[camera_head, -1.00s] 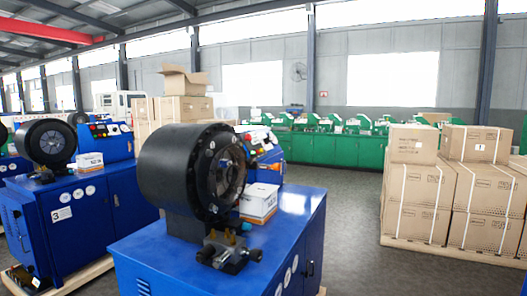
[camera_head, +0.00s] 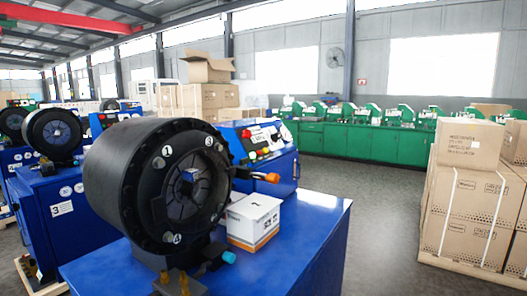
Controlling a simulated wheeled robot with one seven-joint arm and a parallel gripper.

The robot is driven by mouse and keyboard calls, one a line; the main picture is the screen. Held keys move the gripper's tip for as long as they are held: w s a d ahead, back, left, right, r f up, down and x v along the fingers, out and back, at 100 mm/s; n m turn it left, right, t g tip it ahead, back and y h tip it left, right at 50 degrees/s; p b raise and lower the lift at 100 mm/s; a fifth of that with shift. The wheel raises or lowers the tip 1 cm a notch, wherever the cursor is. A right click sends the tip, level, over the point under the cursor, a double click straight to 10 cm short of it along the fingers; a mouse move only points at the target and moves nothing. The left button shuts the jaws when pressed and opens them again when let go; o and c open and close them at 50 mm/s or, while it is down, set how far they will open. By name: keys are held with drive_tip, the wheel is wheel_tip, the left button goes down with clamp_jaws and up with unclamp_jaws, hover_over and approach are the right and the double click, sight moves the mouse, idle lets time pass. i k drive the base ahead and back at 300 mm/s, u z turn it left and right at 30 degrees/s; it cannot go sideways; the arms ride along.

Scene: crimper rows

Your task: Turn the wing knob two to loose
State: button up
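A large black crimper head (camera_head: 128,185) stands on a blue cabinet (camera_head: 310,232) just ahead, left of centre. Its round front face (camera_head: 188,190) is turned towards me and right, with small white numbered marks around its ring; I read 1, 3 and 4. Brass fittings (camera_head: 172,285) sit below the face at the bottom picture edge, partly cut off. A cyan-tipped fitting (camera_head: 228,257) is beside them. I cannot tell which part is wing knob two, nor how it is turned. My gripper is not in view.
A white box (camera_head: 253,222) and a blue control panel (camera_head: 262,140) with an orange-tipped lever (camera_head: 265,177) stand beside the head. Another crimper (camera_head: 53,135) is at left. Stacked cartons (camera_head: 465,205) stand at right. Grey floor (camera_head: 382,215) between is clear.

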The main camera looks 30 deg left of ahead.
sight(243, 162)
drive_tip(key=i, duration=1.9)
drive_tip(key=u, duration=2.4)
